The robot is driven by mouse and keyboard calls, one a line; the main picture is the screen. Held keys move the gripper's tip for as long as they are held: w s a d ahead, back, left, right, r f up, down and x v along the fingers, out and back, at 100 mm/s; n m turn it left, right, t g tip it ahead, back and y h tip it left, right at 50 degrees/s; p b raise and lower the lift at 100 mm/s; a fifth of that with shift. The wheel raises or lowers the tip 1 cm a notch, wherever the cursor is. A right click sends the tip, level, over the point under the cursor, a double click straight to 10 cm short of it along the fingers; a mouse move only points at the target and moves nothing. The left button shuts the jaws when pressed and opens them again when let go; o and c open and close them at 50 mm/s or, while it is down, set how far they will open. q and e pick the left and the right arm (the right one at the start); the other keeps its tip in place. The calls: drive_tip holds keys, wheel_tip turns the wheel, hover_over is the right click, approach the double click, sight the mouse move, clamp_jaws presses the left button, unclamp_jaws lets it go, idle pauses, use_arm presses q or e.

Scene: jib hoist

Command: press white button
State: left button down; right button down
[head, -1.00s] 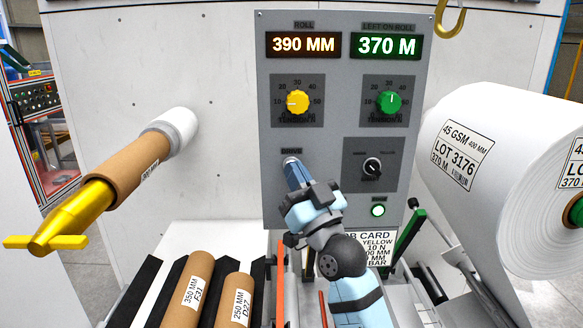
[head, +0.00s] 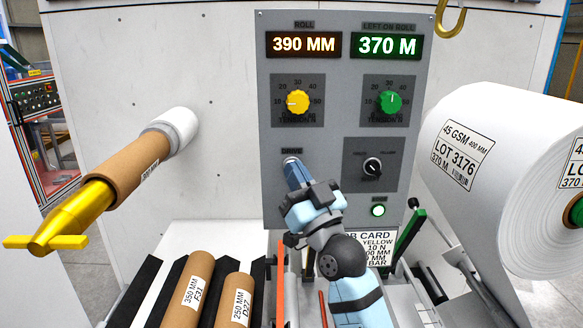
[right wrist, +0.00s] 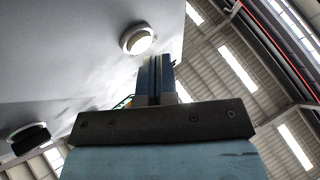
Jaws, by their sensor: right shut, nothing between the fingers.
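My right gripper (head: 292,165) is shut and empty, with its tip at the grey control panel (head: 340,130), just below the DRIVE label. It hides most of a round button there; only a bit of the rim shows in the head view. In the right wrist view, a round pale white button (right wrist: 138,40) with a metal ring sits just beyond and slightly left of the shut fingertips (right wrist: 158,60). I cannot tell whether they touch. Another round button (head: 378,210), lit whitish with a green tint, is lower right on the panel. My left gripper is not in view.
A black selector knob (head: 372,167) is right of my gripper, with yellow (head: 298,102) and green (head: 390,102) dials above. A cored yellow shaft (head: 75,220) projects at left. A large white roll (head: 500,200) stands at right. Brown cores (head: 190,290) lie below.

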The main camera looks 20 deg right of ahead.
drive_tip(key=shift+w, duration=0.1)
idle(0.3)
drive_tip(key=shift+w+d, duration=0.1)
drive_tip(key=shift+w, duration=0.2)
drive_tip(key=shift+s+p, duration=0.15)
drive_tip(key=shift+p, duration=0.15)
drive_tip(key=shift+s, duration=0.35)
drive_tip(key=s, duration=0.2)
drive_tip(key=s+a+p, duration=0.1)
drive_tip(key=s+a, duration=0.1)
drive_tip(key=s, duration=0.1)
drive_tip(key=shift+s+p, duration=0.3)
drive_tip(key=shift+p, duration=0.05)
